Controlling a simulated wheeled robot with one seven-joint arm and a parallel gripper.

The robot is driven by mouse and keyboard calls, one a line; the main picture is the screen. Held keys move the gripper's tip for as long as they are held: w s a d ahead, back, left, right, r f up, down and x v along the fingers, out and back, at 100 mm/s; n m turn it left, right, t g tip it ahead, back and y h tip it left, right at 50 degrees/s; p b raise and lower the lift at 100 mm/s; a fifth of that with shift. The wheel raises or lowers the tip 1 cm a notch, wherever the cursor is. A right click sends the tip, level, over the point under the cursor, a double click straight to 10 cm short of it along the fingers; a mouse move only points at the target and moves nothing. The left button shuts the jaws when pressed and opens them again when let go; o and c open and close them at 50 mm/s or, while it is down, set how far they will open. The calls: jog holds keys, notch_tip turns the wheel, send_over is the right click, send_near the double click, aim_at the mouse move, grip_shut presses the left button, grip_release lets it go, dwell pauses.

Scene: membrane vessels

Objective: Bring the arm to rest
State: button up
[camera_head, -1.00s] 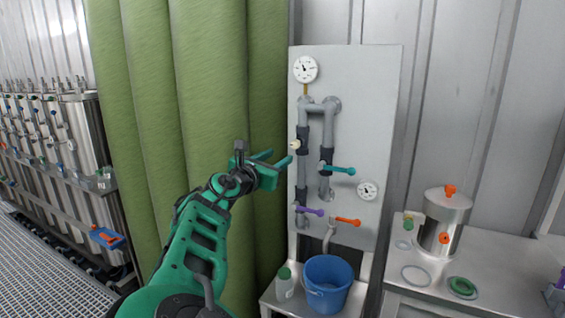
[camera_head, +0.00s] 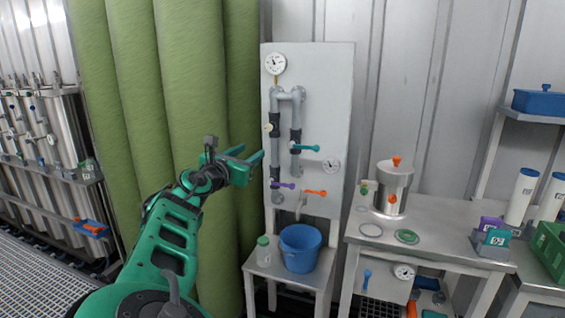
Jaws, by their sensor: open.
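My gripper (camera_head: 249,157) is at the end of my green arm, raised left of centre. Its two green fingers are apart and nothing shows between them. It points right, toward the pale pipe panel (camera_head: 339,110), in front of the green curtain. In the picture its fingertips end close to the panel's left edge; I cannot tell the gap in depth. The panel carries grey pipes, a round gauge (camera_head: 275,64) at the top, a teal-handled valve (camera_head: 305,148), a purple handle (camera_head: 283,185) and an orange handle (camera_head: 315,193).
A blue bucket (camera_head: 300,249) and a green-capped bottle (camera_head: 264,250) stand on a low stand below the panel. A steel bench (camera_head: 440,220) at right holds a steel vessel (camera_head: 393,188) and rings. Green curtains (camera_head: 150,100) hang behind my arm. Steel vessels stand at far left.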

jog(key=w+d+f+m+g+h, duration=0.1)
jog(key=d+f+m+g, duration=0.35)
jog(key=d, duration=0.95)
jog(key=w+d+f+m+g+h, duration=0.25)
jog(key=d+f+m, duration=0.25)
jog(key=d, duration=0.8)
jog(key=s+d+f+m+g+y, duration=0.1)
jog(key=s+d+f+m+g, duration=0.3)
jog(key=d, duration=0.5)
jog(key=s+d+f+m+g+y, duration=0.1)
jog(key=s+d+f+m+g, duration=0.15)
jog(key=s+d, duration=0.45)
jog(key=s+d+f+m+g+y, duration=0.1)
jog(key=s+d+m+y, duration=0.1)
jog(key=s+d+m, duration=0.5)
jog(key=s+d+f+m+g+y, duration=0.1)
jog(key=s+d+m+g+y, duration=0.2)
jog(key=s, duration=0.7)
jog(key=s+a+r+m+y, duration=0.1)
jog(key=s+m, duration=0.9)
jog(key=s, duration=1.3)
jog(key=shift+s+a+t+y, duration=0.35)
jog(key=shift+a+y, duration=0.25)
jog(key=shift+y, duration=0.25)
